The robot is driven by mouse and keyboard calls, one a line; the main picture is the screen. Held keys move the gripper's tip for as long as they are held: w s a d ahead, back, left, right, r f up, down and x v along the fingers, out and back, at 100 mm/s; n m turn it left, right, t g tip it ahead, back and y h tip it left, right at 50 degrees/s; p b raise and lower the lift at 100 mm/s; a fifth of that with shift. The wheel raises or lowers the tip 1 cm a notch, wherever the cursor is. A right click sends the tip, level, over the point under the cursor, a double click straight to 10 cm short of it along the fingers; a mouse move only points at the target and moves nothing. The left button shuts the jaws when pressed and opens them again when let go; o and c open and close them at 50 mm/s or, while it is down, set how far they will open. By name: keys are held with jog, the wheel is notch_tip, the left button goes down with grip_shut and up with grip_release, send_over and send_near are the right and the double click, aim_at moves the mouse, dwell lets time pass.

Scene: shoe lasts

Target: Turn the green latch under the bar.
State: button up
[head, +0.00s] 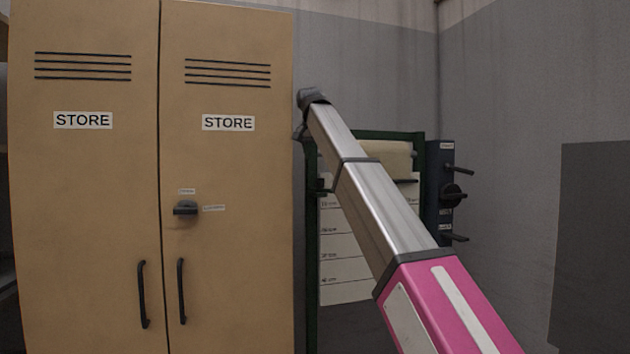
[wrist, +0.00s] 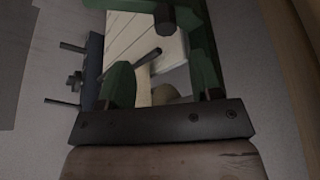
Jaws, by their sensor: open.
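My gripper (wrist: 163,62) shows in the wrist view with two dark green pointed fingers standing apart and nothing seen between them in their grip. In the head view its end is at the upper left of my arm, mostly hidden behind the arm. A dark green frame (head: 313,260) stands behind my arm, with a cream roll (head: 388,157) near its top and a thin dark bar (head: 405,181) below the roll. A dark rod (wrist: 143,61) crosses between the fingers in the wrist view. I cannot make out a separate green latch; my arm covers much of the frame.
A tan two-door cabinet (head: 225,280) stands close to the left of the frame, with black handles and a dark knob (head: 185,208). A dark blue box (head: 433,190) with several black levers is at the right. Labelled white slats (head: 343,270) hang inside the frame.

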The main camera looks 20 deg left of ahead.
aim_at(320, 179)
jog(key=x, duration=1)
jog(key=shift+w+a, duration=0.3)
jog(key=shift+w, duration=0.2)
grip_shut()
